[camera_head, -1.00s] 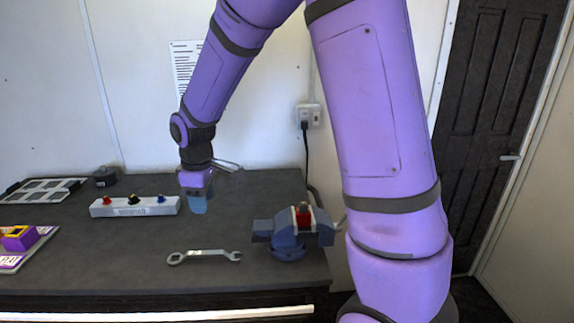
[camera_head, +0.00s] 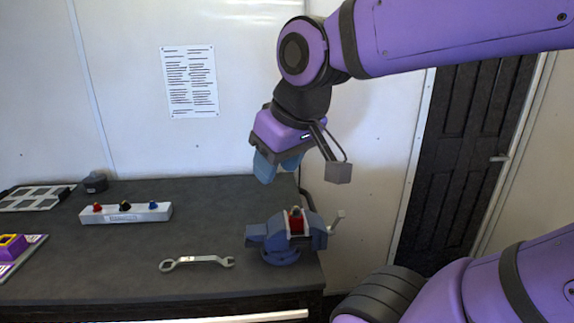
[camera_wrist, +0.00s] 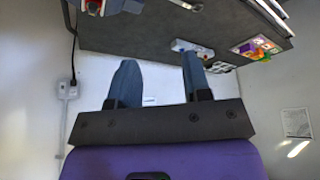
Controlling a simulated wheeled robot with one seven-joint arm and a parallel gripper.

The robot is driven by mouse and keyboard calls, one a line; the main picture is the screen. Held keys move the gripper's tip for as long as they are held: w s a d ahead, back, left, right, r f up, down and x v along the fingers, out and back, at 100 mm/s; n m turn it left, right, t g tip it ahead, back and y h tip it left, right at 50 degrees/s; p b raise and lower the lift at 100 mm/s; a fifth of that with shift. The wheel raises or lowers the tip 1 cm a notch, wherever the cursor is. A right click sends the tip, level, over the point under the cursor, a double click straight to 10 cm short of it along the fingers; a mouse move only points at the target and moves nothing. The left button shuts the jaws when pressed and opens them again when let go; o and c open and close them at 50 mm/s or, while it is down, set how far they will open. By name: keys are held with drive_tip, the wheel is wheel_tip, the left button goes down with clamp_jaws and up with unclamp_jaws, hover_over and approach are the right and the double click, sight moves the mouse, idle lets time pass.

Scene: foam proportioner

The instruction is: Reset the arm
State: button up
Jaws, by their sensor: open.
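My purple arm is raised over the right part of the dark workbench (camera_head: 130,262). My gripper (camera_head: 276,166) hangs in the air above and behind the blue vise (camera_head: 283,236), apart from it. In the wrist view my gripper (camera_wrist: 160,82) shows two blue fingers spread apart with nothing between them. A red piece (camera_head: 296,222) sits in the vise jaws.
A wrench (camera_head: 197,261) lies left of the vise. A white box with coloured knobs (camera_head: 126,213) stands behind it. A purple and yellow block (camera_head: 12,246) is at the left edge. A notice (camera_head: 190,82) hangs on the wall. A dark door (camera_head: 464,150) is at the right.

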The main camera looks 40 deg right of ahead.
drive_tip(key=shift+s+d+m, duration=0.1)
drive_tip(key=shift+s+m, duration=0.2)
drive_tip(key=shift+s, duration=0.75)
idle(0.4)
